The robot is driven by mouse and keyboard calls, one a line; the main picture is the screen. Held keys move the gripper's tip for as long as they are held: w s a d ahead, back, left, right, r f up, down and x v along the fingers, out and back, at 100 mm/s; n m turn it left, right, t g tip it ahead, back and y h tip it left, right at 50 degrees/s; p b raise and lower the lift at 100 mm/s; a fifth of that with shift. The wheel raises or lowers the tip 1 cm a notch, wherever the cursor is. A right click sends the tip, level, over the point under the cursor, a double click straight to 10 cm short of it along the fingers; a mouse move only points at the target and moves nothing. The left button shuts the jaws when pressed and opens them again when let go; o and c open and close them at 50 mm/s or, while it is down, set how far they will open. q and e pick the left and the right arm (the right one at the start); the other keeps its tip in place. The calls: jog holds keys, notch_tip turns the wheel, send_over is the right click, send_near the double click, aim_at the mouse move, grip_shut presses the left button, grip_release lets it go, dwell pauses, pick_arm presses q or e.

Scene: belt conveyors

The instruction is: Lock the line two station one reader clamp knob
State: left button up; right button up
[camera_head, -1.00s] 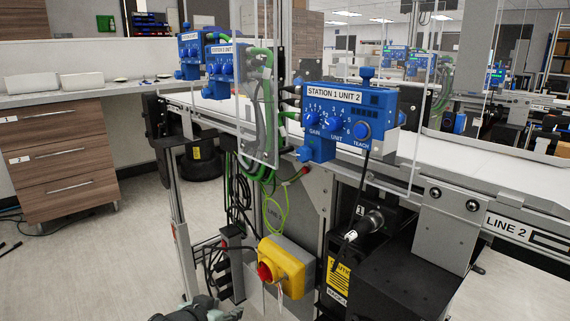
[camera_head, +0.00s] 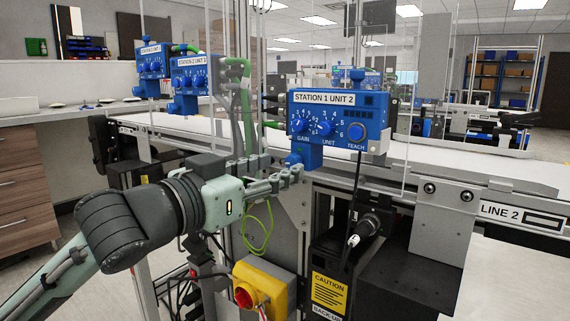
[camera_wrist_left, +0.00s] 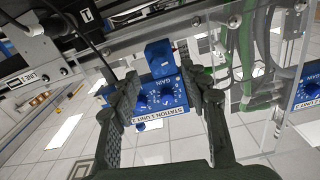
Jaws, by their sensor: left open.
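The blue reader labelled STATION 1 UNIT 2 (camera_head: 345,118) is mounted on the line 2 rail, its gain, unit and teach dials facing me. A blue clamp block (camera_head: 309,156) hangs under its left end; the knob on it is partly hidden behind my fingers. My left gripper (camera_head: 292,174) reaches in from the left, fingertips at the block's lower left. In the left wrist view the reader (camera_wrist_left: 178,98) appears upside down between the open fingers (camera_wrist_left: 159,74), with the blue block (camera_wrist_left: 160,55) just beyond the tips. I cannot tell whether they touch. My right gripper is out of view.
Two more blue readers (camera_head: 189,75) stand farther back on the left. Green cables (camera_head: 238,75) and clear panels are close behind my left gripper. A yellow box with a red switch (camera_head: 256,291) and a black caution-labelled unit (camera_head: 329,290) sit below.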

aim_at(291, 162)
pick_arm(q)
jog(key=shift+x, duration=1.65)
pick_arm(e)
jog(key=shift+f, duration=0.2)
pick_arm(q)
jog(key=shift+c, duration=0.3)
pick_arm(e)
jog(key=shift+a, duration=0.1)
pick_arm(q)
grip_shut()
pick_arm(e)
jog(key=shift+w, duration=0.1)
